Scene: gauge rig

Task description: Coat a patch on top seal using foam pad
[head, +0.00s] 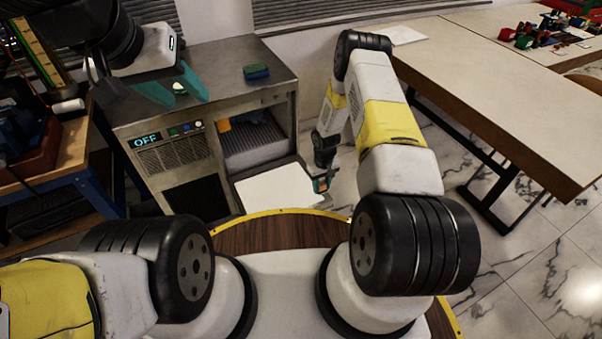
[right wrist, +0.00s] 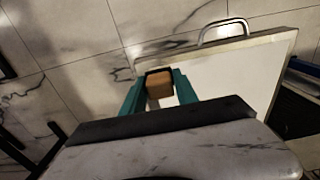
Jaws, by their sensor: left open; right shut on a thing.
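My right gripper (right wrist: 158,88) is shut on a small tan block with a dark edge (right wrist: 159,84), which looks like the foam pad. In the head view my right gripper (head: 321,184) is beside the right edge of the white open door panel (head: 275,194). The panel also shows below the gripper in the right wrist view (right wrist: 225,75). My left gripper (head: 180,88) is open, with its teal fingers above the left part of the machine's metal top (head: 225,92). I cannot make out the top seal clearly; it may lie around the machine's opening.
A blue and green sponge (head: 257,72) lies on the machine top. The machine's display (head: 146,141) reads OFF. An orange item (head: 224,125) shows at the opening. A workbench (head: 70,150) stands left, a long table (head: 500,85) right. A metal handle (right wrist: 222,28) sticks out from the door.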

